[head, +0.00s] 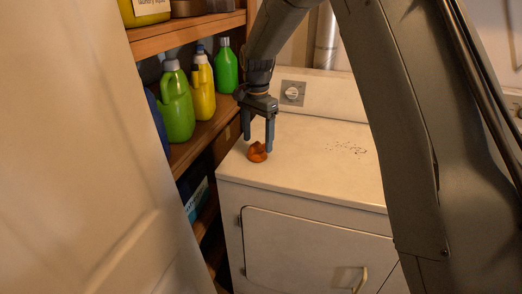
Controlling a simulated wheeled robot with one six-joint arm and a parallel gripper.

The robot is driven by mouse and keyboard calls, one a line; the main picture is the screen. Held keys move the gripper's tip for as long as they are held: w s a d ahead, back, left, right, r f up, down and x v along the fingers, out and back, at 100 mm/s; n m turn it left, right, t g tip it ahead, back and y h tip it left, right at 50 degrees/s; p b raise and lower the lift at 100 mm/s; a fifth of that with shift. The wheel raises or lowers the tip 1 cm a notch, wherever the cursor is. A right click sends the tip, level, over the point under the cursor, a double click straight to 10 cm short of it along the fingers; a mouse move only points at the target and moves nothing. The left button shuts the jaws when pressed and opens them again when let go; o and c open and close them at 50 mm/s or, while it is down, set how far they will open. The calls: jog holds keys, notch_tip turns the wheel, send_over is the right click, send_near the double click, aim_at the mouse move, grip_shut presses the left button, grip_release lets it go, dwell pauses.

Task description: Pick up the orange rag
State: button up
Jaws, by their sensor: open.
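The orange rag (257,153) is a small crumpled heap on the white top of the dryer-like appliance (316,175), near its left edge. My gripper (257,146) points down over the rag with its two fingers apart. The fingertips are at about the rag's height in the picture, one to its left and one at its right side. I cannot tell whether they touch it.
Wooden shelves (186,152) with green bottles (176,104) and a yellow bottle (203,88) stand close to the left of the appliance. A pale door (95,170) fills the left foreground. The appliance top right of the rag is clear apart from dark specks (348,148).

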aim_at(258, 151)
jog(key=shift+s+f+p, duration=0.1)
jog(key=shift+f+p, duration=0.6)
jog(key=shift+f, duration=1.25)
jog(key=shift+d, duration=0.1)
jog(key=shift+c, duration=0.5)
jog(key=c, duration=1)
